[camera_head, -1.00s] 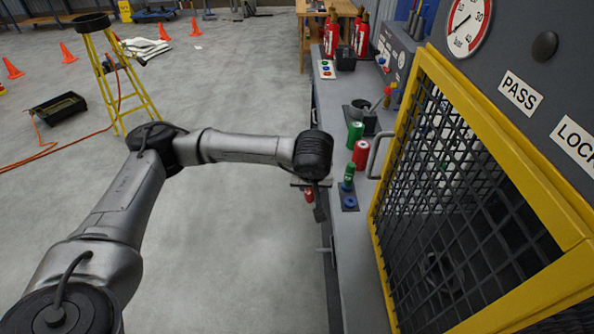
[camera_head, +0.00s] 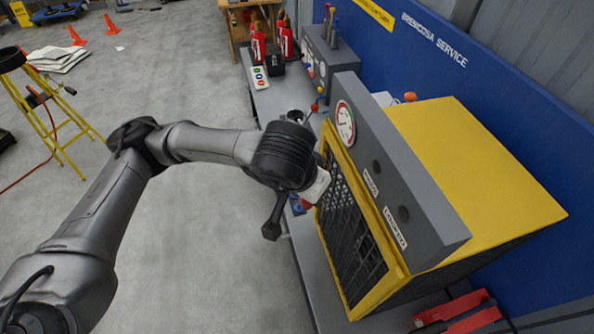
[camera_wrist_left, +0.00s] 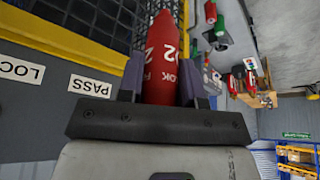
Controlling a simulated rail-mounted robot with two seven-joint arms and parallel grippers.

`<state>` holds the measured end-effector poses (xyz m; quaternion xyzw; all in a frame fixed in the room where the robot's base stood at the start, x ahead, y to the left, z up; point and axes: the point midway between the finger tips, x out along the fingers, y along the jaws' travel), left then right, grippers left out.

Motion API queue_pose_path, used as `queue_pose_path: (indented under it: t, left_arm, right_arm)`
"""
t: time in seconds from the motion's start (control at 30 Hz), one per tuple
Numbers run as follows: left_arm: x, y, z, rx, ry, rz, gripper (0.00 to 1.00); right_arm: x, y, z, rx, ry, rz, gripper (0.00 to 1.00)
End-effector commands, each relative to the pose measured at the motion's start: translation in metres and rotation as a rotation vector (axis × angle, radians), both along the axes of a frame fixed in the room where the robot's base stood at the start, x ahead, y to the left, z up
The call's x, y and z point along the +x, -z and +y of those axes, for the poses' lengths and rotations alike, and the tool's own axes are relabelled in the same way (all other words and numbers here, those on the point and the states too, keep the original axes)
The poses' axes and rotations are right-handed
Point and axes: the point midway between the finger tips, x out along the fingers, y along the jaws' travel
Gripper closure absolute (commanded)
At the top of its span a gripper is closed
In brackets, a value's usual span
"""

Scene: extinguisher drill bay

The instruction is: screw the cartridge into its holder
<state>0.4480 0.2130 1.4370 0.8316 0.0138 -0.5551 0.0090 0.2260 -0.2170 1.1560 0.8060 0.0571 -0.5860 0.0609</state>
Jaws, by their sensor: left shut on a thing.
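My left gripper (camera_wrist_left: 162,82) is shut on a red cartridge (camera_wrist_left: 161,60) with white lettering, one finger on each side of it. In the head view, my left wrist hides most of the grip, in front of the caged cabinet's near left side. I cannot clearly make out the holder; a dark round cup (camera_head: 294,116) stands on the bench behind the wrist. My right gripper is not in view.
The yellow cabinet (camera_head: 480,165) with a mesh door (camera_head: 349,235) stands close to the right of my wrist. Red extinguishers (camera_head: 258,42) stand at the bench's far end. A yellow stepladder (camera_head: 52,110) stands on the left; the floor between is open.

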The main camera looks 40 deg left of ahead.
Motion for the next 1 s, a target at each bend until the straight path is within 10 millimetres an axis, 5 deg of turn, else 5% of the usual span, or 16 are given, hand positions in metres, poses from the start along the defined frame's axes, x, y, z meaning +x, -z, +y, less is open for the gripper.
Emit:
queue_pose_path:
  t: [0.03, 0.3, 0.8, 1.0]
  left_arm:
    - [0.0, -0.025, -0.004, 0.0, 0.01, 0.0, 0.95]
    - [-0.001, -0.062, -0.013, -0.001, 0.03, 0.0, 0.95]
    - [-0.002, -0.069, -0.014, 0.0, 0.034, 0.0, 0.95]
    - [-0.002, -0.069, -0.014, 0.0, 0.033, 0.0, 0.95]
  right_arm:
    - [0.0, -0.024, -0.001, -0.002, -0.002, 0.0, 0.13]
    - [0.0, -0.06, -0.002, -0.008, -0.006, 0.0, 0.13]
    - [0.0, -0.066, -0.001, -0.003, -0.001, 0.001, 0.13]
    - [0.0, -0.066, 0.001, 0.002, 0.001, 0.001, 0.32]
